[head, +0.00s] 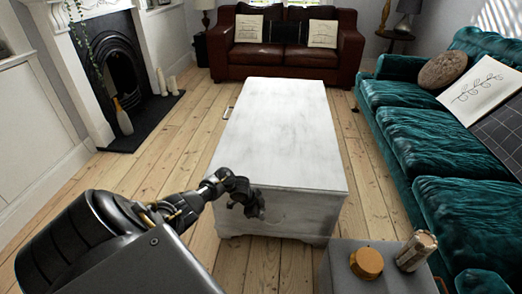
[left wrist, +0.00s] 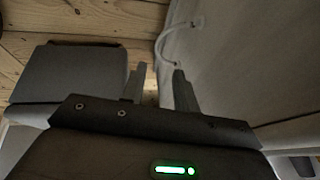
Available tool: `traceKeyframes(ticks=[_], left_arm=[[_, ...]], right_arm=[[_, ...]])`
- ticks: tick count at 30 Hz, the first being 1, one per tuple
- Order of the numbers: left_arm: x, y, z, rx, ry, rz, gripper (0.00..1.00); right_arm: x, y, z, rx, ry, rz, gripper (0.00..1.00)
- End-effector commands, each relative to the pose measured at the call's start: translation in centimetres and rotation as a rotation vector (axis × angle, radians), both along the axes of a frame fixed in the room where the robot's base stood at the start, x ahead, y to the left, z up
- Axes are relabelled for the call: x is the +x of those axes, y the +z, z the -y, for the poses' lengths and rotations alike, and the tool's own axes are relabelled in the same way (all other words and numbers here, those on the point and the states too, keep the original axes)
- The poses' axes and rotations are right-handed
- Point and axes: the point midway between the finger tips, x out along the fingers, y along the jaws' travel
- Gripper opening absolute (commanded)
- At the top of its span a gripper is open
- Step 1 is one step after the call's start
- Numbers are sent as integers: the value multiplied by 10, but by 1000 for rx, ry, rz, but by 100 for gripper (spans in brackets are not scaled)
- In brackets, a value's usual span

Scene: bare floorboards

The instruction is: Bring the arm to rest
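My left arm comes in from the lower left of the head view. My left gripper (head: 254,204) is dark and hangs in front of the near end of the white chest (head: 285,125). I cannot tell from the head view whether it touches the chest. In the left wrist view the two fingers of the left gripper (left wrist: 160,75) stand apart. Floorboards and part of a pale panel with a curved handle (left wrist: 180,40) show beyond them, and nothing is held. My right gripper is in neither view.
A teal sofa (head: 435,140) lines the right side and a brown leather sofa (head: 262,62) the back. A black fireplace (head: 117,65) is at the left. Floorboards left of the chest are clear.

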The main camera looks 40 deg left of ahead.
Motion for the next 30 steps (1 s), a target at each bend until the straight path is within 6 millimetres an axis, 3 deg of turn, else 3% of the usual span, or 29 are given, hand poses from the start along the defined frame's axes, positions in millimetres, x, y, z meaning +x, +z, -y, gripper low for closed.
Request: traceKeyframes(ticks=[11,14,17,22,25,30], left_arm=[[0,-1,1,0,-1,0,30],[-4,-6,12,15,-2,0,30],[-16,-18,37,54,6,6,30],[-66,-24,110,115,106,23,30],[-106,-9,150,108,219,20,30],[-164,25,186,63,398,-14,30]], right_arm=[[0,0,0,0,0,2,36],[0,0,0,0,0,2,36],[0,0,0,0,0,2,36],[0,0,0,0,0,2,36],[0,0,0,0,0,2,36],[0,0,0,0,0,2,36]])
